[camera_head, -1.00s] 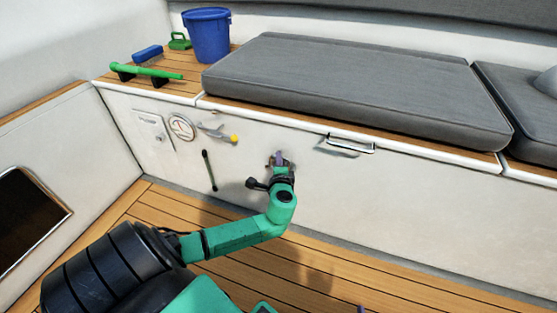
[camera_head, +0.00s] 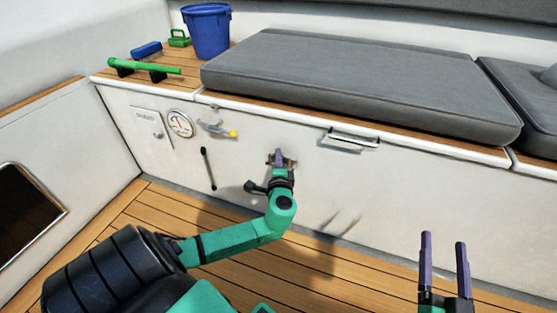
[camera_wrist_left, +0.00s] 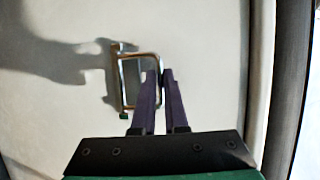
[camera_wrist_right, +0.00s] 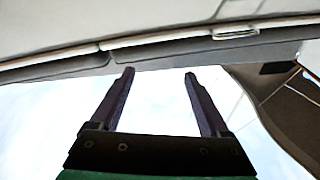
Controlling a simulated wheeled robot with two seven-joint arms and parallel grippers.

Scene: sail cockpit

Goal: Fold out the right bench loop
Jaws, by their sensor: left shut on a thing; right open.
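A small metal loop (camera_wrist_left: 123,88) on a plate sits on the white bench front. In the left wrist view it stands out from the panel and throws a shadow. My left gripper (camera_head: 280,154) is shut on the loop's right-hand bar; its fingertips hide part of that bar in the left wrist view (camera_wrist_left: 160,75). In the head view the gripper mostly covers the loop. My right gripper (camera_head: 445,238) is open and empty at the lower right, apart from the bench front. Its spread fingers show in the right wrist view (camera_wrist_right: 159,74).
A metal handle (camera_head: 350,138) is under the bench edge, right of the left gripper. Left are a gauge (camera_head: 180,124), a yellow-tipped lever (camera_head: 217,129) and a dark rod (camera_head: 208,168). Grey cushions (camera_head: 360,85) and a blue bucket (camera_head: 206,32) are on top. Wooden floor (camera_head: 330,270) is clear.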

